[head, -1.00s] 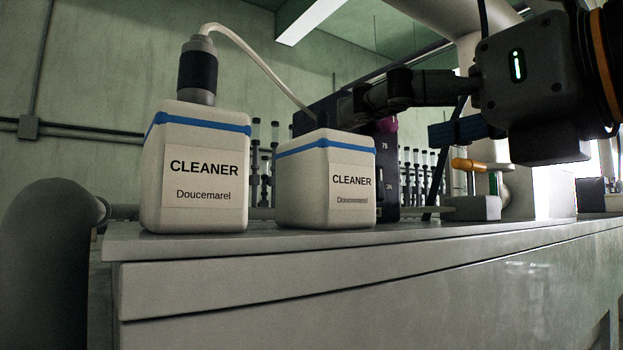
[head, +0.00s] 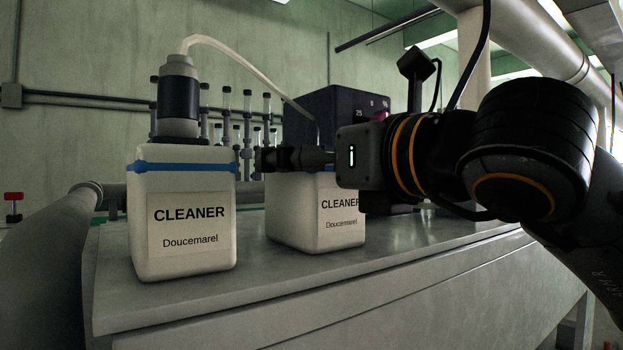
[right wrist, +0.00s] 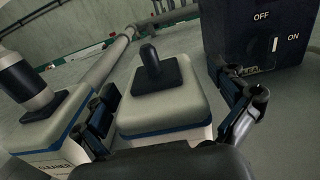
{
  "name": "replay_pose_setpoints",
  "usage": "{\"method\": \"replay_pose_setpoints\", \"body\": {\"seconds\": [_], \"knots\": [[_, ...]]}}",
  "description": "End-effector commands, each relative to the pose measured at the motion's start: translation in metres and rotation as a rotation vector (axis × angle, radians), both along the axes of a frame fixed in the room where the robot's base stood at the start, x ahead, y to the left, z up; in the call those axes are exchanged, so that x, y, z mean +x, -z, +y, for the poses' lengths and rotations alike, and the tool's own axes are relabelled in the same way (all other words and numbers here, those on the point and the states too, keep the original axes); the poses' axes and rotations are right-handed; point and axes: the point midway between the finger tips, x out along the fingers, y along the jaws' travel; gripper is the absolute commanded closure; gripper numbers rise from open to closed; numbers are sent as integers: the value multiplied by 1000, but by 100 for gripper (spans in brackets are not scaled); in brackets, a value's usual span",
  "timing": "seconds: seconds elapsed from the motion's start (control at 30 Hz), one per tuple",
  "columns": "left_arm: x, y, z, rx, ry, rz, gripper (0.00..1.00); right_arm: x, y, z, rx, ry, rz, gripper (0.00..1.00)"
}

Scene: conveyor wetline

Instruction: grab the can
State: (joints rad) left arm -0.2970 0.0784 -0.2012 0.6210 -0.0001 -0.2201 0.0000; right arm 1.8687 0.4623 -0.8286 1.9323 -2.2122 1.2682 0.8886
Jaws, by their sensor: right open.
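Two white cans labelled CLEANER stand upright on the grey counter (head: 230,265). The left can (head: 183,215) has a blue band and a dark-and-grey cap with a hose. The right can (head: 290,215) is partly covered in the head view by my right gripper (head: 268,159). In the right wrist view, the right can's pale top (right wrist: 130,118) has a black knob (right wrist: 150,62) and a blue edge. My right gripper (right wrist: 168,112) is open, with one finger on each side of this can's top; contact cannot be told. My left gripper is not in view.
The left can also shows close beside the left finger in the right wrist view (right wrist: 42,128). A dark box (head: 335,108) with ON and OFF markings stands behind the right can, near the right finger. The counter's front strip is clear.

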Motion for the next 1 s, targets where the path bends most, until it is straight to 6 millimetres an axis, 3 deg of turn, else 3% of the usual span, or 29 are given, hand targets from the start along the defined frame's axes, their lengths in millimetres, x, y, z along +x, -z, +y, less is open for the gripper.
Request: {"method": "replay_pose_setpoints", "body": {"seconds": [0.2, 0.5, 0.83, 1.0], "knots": [[-1, 1, 3, 4, 1, 0, 42, 0, 1, 0, 1, 0, -1, 5], [-3, 1, 3, 4, 0, 4, 42, 0, 0, 0, 1, 0, -1, 63], [-3, 2, 3, 4, 0, 4, 42, 0, -2, 0, 1, 1, -2, 63], [-3, 7, 2, 3, -1, 4, 42, 0, -14, 0, 2, 1, -3, 63]]}}
